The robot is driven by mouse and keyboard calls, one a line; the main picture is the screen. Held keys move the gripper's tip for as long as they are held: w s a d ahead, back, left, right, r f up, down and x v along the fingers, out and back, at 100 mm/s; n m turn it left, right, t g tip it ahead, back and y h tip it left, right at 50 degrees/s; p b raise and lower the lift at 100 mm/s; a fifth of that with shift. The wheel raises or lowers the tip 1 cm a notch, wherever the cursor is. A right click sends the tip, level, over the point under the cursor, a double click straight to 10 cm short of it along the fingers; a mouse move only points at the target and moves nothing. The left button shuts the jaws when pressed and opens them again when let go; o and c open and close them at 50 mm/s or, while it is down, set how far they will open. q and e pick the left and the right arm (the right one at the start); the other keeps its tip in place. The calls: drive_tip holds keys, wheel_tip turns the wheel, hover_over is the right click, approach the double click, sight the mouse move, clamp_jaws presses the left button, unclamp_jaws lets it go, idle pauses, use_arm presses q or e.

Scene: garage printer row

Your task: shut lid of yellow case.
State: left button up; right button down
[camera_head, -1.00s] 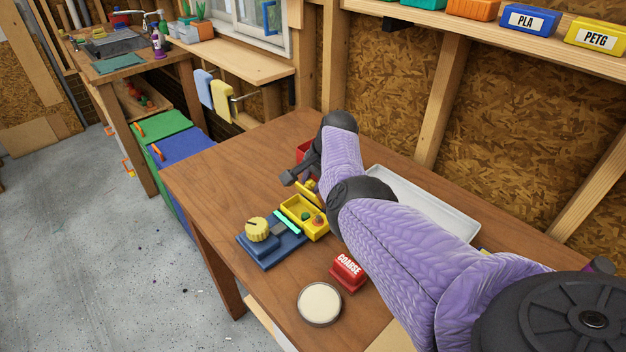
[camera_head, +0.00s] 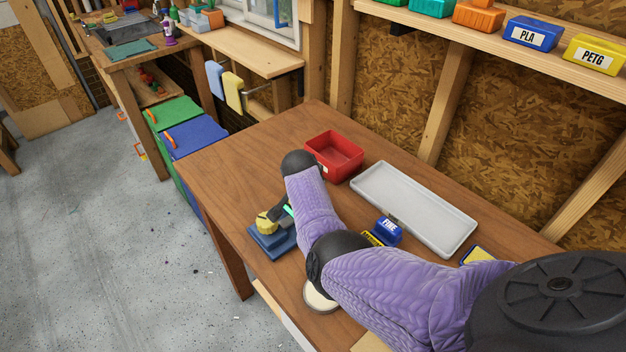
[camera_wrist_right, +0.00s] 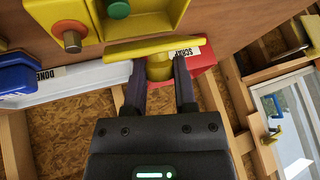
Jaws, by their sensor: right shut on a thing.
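The yellow case (camera_wrist_right: 150,22) shows at the top of the right wrist view, with a green piece and a brown-tipped piece in it. Its yellow lid (camera_wrist_right: 130,49) is seen nearly edge-on beside the case, so it stands open there. My right gripper (camera_wrist_right: 160,66) is shut on the lid's yellow knob (camera_wrist_right: 159,72), one dark finger on each side. My left gripper is in neither view.
A red bin (camera_head: 335,152) and a grey-white tray (camera_head: 415,210) stand at the back of the table. The table's left part is clear.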

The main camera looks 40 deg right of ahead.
drive_tip(key=shift+a+f+h, duration=0.1)
drive_tip(key=shift+a+h, duration=0.1)
drive_tip(key=shift+h, duration=0.2)
drive_tip(key=shift+c, duration=2)
unclamp_jaws()
drive_tip(key=p+v, duration=0.4)
drive_tip(key=v, duration=0.6)
drive_tip(key=shift+p, duration=0.3)
